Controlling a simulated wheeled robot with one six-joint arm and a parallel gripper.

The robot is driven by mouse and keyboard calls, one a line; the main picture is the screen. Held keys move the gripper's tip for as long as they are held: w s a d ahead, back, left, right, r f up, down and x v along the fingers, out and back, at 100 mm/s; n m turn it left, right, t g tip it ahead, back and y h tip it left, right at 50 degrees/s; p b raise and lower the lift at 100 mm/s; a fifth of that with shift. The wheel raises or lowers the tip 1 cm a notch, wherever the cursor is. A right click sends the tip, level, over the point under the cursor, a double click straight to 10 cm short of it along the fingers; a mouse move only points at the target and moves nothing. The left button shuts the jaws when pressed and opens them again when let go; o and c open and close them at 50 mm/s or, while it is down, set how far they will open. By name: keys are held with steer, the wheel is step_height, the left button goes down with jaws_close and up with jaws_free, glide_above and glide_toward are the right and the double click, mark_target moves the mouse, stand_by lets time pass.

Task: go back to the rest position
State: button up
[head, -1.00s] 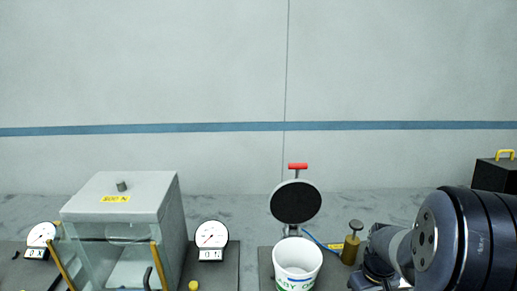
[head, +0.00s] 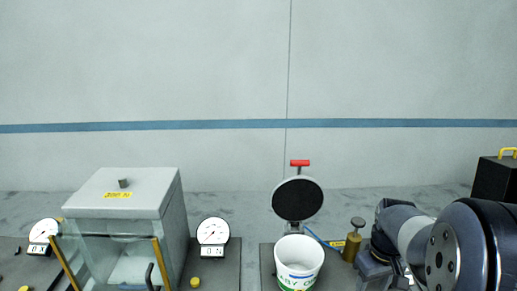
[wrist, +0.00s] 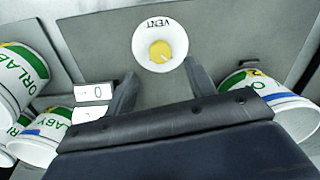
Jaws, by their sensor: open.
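My gripper (wrist: 160,85) shows in the wrist view with its two dark fingers apart and nothing between them. Beyond the fingertips is a white round dial marked VENT with a yellow knob (wrist: 160,50), on a grey plate. The gap to the dial is hard to judge. In the head view my arm fills the lower right, and the gripper's fingers cannot be made out there.
A white cup (head: 298,264) stands below a black round disc (head: 298,199) with a red handle. A glass-fronted box (head: 125,195), a gauge (head: 213,231) and a brass plunger (head: 352,244) stand nearby. White labelled cups (wrist: 262,92) flank the gripper in the wrist view.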

step_height(320, 180, up, 4)
step_height(320, 180, down, 10)
steer(key=shift+s+f, duration=0.1)
steer(key=shift+f, duration=0.05)
steer(key=shift+m+p, duration=0.3)
steer(key=shift+m, duration=0.1)
steer(key=m, duration=0.3)
steer(key=shift+m+p, duration=0.35)
steer(key=shift+m, duration=0.05)
steer(key=m+p, duration=0.1)
steer(key=m, duration=0.3)
steer(key=shift+m, duration=0.3)
steer(key=m+p, duration=0.1)
steer(key=m, duration=0.3)
steer(key=shift+m, duration=0.3)
steer(key=m+p, duration=0.1)
steer(key=m, duration=0.3)
steer(key=shift+p, duration=0.4)
steer(key=shift+r, duration=0.85)
